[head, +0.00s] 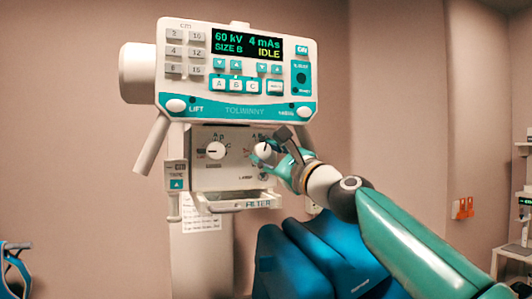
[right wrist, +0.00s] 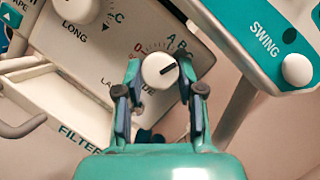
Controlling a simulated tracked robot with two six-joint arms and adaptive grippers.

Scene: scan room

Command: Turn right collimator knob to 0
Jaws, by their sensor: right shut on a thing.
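The right collimator knob (head: 263,149) is round and white, on the panel under the console. In the right wrist view the knob (right wrist: 158,70) has a dark pointer line aimed toward the right and slightly up, on the A/B side of its dial. The red 0 mark lies up and left of the knob. My right gripper (right wrist: 160,75) has one finger on each side of the knob and is shut on it; it also shows in the head view (head: 271,151), partly covering the dial. My left gripper is not in view.
The left collimator knob (head: 216,150) sits beside it on the same panel. The console (head: 237,65) above reads IDLE. A filter tray (head: 238,202) juts out below. The SWING knob (right wrist: 298,69) is close to the right finger's side. A blue padded object (head: 315,260) stands below my arm.

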